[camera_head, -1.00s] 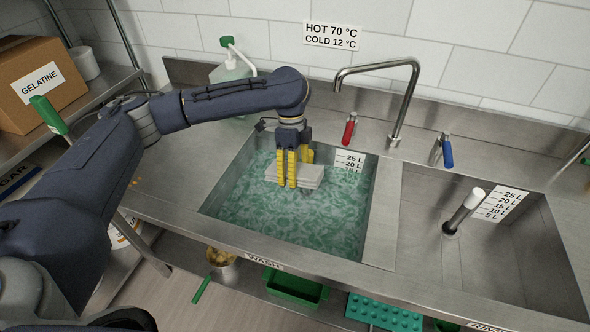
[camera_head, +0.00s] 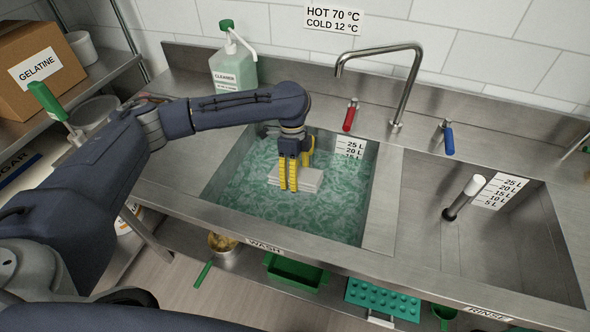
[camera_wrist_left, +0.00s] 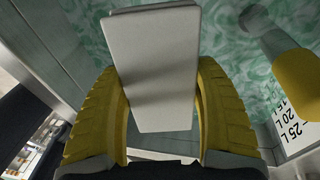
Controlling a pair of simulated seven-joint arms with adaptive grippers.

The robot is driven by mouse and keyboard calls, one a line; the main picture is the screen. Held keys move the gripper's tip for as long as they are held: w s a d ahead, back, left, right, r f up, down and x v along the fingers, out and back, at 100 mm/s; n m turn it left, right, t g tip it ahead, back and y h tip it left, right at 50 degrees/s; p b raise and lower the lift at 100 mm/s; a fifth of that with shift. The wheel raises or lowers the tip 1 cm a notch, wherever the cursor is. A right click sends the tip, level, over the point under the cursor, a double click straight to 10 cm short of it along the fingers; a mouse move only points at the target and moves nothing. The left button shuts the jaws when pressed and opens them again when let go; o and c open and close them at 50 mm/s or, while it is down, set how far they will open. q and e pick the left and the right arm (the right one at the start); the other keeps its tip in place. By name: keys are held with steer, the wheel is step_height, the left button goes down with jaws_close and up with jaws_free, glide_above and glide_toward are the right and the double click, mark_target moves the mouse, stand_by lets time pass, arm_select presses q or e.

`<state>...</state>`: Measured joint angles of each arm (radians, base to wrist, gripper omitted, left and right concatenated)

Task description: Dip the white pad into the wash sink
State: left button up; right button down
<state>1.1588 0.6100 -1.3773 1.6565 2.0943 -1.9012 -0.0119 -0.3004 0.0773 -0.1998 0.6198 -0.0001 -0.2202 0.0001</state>
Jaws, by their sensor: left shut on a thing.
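My left gripper (camera_head: 291,176), with yellow fingers, is over the wash sink (camera_head: 368,205) and points down. It is shut on the white pad (camera_head: 312,180), a pale flat block, which also shows between the fingers in the left wrist view (camera_wrist_left: 152,70). The wash sink holds green, rippled water (camera_head: 255,205). The pad is at or close to the water surface; I cannot tell how much of it is under. My right gripper is not in view.
The rinse sink (camera_head: 425,225), empty of water, lies to the right with a white-topped standpipe (camera_head: 465,197). A tall faucet (camera_head: 404,85) and red (camera_head: 350,114) and blue (camera_head: 447,137) taps stand behind. A cleaner bottle (camera_head: 233,66) stands behind my left arm.

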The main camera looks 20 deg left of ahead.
arm_select(q)
steer(key=x, duration=0.6)
steer(key=shift+f, duration=0.4)
steer(key=shift+s+d, duration=0.1)
steer(key=shift+s, duration=0.05)
stand_by(1.2)
steer(key=shift+v, duration=6.75)
steer(key=shift+s+d+v, duration=0.1)
steer(key=shift+s+v, duration=0.05)
steer(key=shift+v, duration=0.65)
steer(key=shift+s+d+v, duration=0.1)
steer(key=shift+s+v, duration=0.1)
steer(key=shift+v, duration=0.6)
steer(key=shift+s+d+v, duration=0.1)
steer(key=shift+s+v, duration=0.05)
steer(key=shift+v, duration=0.7)
steer(key=shift+w+a+r, duration=0.1)
steer(key=shift+r, duration=0.05)
